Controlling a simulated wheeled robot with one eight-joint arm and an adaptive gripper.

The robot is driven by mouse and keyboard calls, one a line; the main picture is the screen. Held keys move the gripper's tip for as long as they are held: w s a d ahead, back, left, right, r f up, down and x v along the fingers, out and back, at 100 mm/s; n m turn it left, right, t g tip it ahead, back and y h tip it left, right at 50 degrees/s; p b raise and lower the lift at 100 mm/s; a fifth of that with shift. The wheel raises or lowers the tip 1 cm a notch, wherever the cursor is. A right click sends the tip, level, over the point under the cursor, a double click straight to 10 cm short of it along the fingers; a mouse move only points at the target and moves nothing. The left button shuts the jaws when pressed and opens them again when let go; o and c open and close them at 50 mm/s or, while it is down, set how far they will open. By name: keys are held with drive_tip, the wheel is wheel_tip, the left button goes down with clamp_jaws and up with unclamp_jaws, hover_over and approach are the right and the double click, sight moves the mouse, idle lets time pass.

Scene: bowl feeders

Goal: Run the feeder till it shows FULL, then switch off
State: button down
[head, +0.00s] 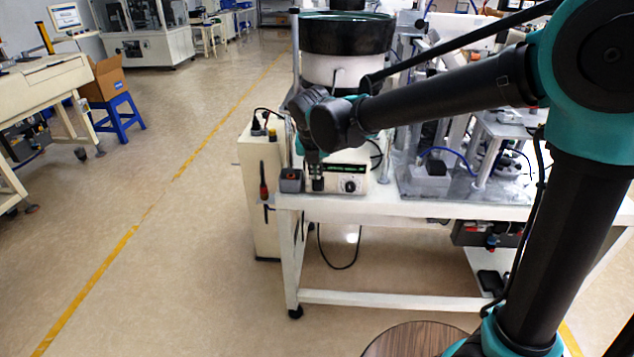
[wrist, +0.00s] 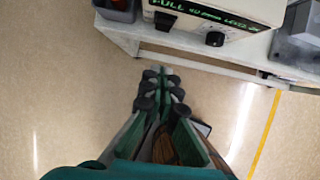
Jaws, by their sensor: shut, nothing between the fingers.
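The feeder's black bowl (head: 347,36) stands on a pale drum at the back left of the white table. Its white control box (head: 350,172) sits below, near the table's front edge, partly hidden by my gripper. In the wrist view, the control box (wrist: 232,14) has a lit green display (wrist: 195,9) that reads FULL; the rest is hard to read. Below it are a dark switch (wrist: 165,20) and a black knob (wrist: 215,39). My gripper (wrist: 162,76) is shut and empty, its tips apart from the box. In the head view, my gripper (head: 316,182) hangs before the box's left end.
Fixtures (head: 470,150) crowd the table to the right. A white cabinet (head: 256,190) stands at the table's left end. The floor left of it is clear.

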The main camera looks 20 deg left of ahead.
sight(319, 185)
idle(0.3)
drive_tip(key=x, duration=0.4)
drive_tip(key=w+x, duration=0.1)
drive_tip(key=x, duration=0.3)
drive_tip(key=w+r+x, duration=0.1)
drive_tip(key=x, duration=0.3)
drive_tip(key=shift+a+f, duration=0.1)
drive_tip(key=shift+a, duration=0.15)
drive_tip(key=shift+w+a+f, duration=0.15)
drive_tip(key=shift+w+f, duration=0.05)
drive_tip(key=shift+w, duration=0.2)
drive_tip(key=shift+w+f+t, duration=0.1)
drive_tip(key=shift+f+t, duration=0.05)
drive_tip(key=shift+t, duration=0.15)
drive_tip(key=shift+w, duration=0.15)
drive_tip(key=shift+r, duration=0.85)
